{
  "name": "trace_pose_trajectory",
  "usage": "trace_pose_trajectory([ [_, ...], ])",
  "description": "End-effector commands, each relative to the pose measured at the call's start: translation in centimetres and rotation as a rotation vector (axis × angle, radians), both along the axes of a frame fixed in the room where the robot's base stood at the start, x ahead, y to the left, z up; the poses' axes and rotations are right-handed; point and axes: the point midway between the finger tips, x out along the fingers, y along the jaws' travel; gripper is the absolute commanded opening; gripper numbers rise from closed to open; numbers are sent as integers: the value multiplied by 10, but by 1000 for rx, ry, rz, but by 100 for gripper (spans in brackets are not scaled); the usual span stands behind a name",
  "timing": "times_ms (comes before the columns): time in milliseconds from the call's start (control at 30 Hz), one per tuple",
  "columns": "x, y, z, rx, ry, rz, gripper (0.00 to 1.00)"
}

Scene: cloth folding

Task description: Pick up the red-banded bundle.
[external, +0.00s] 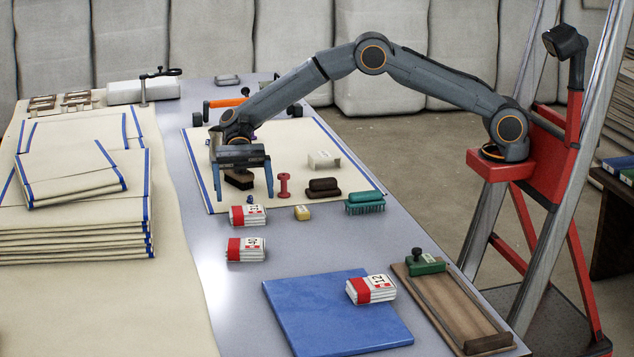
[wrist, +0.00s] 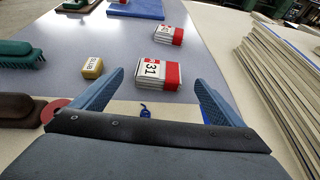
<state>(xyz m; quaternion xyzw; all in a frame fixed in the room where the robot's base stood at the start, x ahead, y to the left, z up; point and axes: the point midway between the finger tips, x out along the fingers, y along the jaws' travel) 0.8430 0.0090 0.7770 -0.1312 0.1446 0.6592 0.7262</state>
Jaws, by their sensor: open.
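Three red-banded white bundles are in the external view. One (external: 247,215) lies by the near edge of the canvas sheet, just in front of my gripper (external: 242,189). A second bundle (external: 246,249) lies nearer the camera on the grey table, and a third (external: 371,289), marked 12, lies on the blue board (external: 310,318).
Around the gripper are a red spool (external: 284,185), a yellow block (external: 302,213), dark brown blocks (external: 324,188) and a green brush (external: 365,203). Stacked folded canvas (external: 80,225) stands at left. A wooden clipboard (external: 440,300) lies at front right. Bare table lies between the bundles and the blue board.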

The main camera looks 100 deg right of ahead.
Motion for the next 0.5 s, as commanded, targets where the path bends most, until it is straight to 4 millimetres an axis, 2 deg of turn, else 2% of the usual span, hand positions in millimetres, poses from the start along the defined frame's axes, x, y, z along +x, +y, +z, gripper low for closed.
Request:
trace_pose_trajectory([
  [100, 1, 14, -6, 1, 0, 1, 92],
  [333, 3, 29, -12, 0, 0, 1, 92],
  [500, 5, 54, -22, 0, 3, 1, 92],
])
